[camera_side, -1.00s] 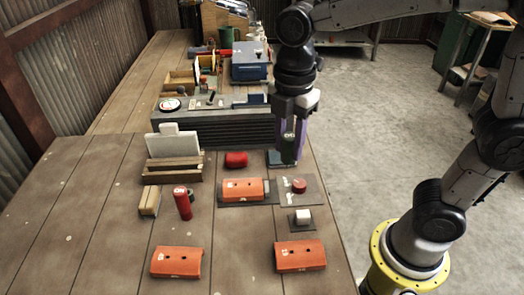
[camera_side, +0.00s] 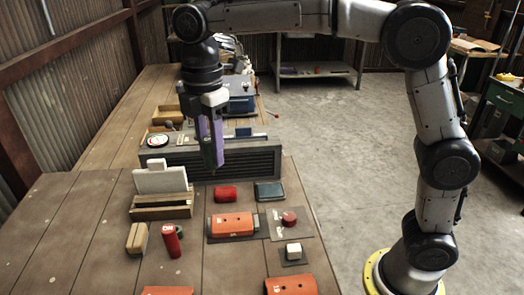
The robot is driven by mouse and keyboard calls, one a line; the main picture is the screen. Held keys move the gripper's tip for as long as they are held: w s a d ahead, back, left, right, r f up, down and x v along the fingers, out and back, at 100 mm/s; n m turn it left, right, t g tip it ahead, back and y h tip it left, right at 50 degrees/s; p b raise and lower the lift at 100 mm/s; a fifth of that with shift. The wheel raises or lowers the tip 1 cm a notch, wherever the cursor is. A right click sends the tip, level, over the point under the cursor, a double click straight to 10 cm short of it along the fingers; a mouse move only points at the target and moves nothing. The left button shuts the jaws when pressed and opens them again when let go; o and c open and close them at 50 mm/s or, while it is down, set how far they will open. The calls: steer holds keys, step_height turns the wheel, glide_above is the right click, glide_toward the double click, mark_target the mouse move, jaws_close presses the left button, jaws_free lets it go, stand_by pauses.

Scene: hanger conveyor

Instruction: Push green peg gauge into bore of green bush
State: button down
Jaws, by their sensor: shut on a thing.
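My gripper (camera_side: 212,166) hangs fingers down over the bench, near the front of the black ribbed box. Its purple fingers are shut on a dark green piece, the green peg gauge (camera_side: 208,153), which is mostly hidden between them. The piece is above the bench, apart from the parts below. I cannot make out a green bush for certain. A flat dark teal block (camera_side: 270,191) lies to the right of my gripper, and no bore shows in it.
A wooden rack (camera_side: 161,206) holds white plates. The ribbed box (camera_side: 250,164) stands behind.

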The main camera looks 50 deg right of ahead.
steer(key=shift+n, duration=0.4)
steer(key=shift+w+a+f, duration=1.2)
steer(key=shift+f, duration=1.05)
steer(key=shift+w+a+f, duration=1.15)
steer(key=shift+a+f, duration=0.1)
steer(key=shift+f, duration=1.05)
steer(key=shift+w+a+f, duration=1.2)
steer(key=shift+f, duration=1.05)
steer(key=shift+f, duration=1.7)
steer(key=c, duration=0.8)
jaws_free()
steer(key=o, duration=0.6)
steer(key=shift+r, duration=0.1)
